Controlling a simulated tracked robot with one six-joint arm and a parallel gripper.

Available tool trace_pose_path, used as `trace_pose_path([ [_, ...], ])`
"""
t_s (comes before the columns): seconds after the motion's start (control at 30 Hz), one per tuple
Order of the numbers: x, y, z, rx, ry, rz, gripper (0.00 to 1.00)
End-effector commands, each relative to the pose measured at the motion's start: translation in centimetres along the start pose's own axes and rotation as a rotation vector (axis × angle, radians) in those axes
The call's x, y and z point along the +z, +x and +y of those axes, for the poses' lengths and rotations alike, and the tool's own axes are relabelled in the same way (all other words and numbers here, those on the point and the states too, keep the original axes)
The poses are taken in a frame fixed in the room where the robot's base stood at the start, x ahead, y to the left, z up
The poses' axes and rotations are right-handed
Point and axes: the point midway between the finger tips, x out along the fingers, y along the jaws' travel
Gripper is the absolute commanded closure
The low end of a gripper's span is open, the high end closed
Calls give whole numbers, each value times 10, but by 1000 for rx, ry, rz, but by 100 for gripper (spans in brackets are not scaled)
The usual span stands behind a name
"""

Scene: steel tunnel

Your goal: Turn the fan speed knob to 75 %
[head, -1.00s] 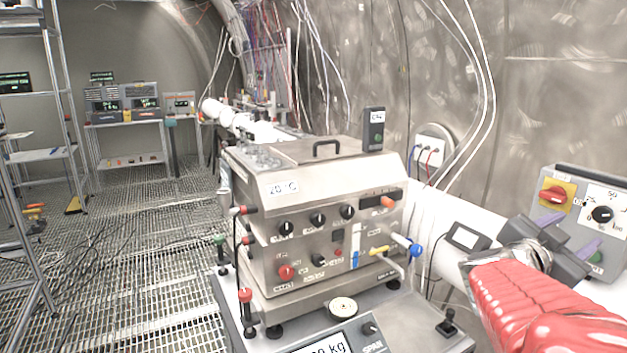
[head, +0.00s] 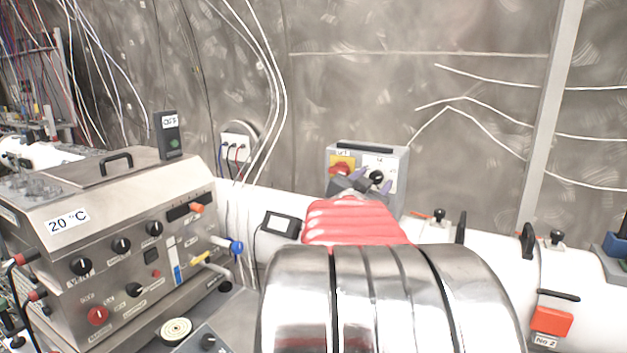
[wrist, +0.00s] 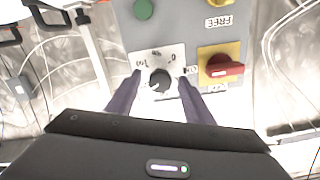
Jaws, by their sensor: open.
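The fan speed knob (wrist: 159,80) is a round black knob on a white dial plate (wrist: 170,57) of a grey control box (wrist: 170,22). A pale mark shows on the knob, but its exact setting is too small to read. In the wrist view the box appears upside down. My gripper (wrist: 161,76) is open, its two purple fingers on either side of the knob; I cannot tell whether they touch it. In the head view my red-sleeved arm hides the lower part of the box (head: 400,163), and the knob (head: 377,177) shows just above the gripper.
A red rotary switch (wrist: 222,67) on a yellow plate sits beside the dial, close to one finger. A green button (wrist: 143,9) is on the same box. A steel bath unit (head: 120,215) stands at left, and a white pipe (head: 440,232) runs along the wall.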

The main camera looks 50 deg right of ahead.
Motion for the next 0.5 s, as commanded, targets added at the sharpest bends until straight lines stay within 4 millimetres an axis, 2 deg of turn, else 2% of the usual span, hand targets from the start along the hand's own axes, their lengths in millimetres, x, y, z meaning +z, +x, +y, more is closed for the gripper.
trace_pose_path([
  [0.33,0,3,0,-1,1,-1,53],
  [0.5,0,3,0,-1,1,-1,65],
])
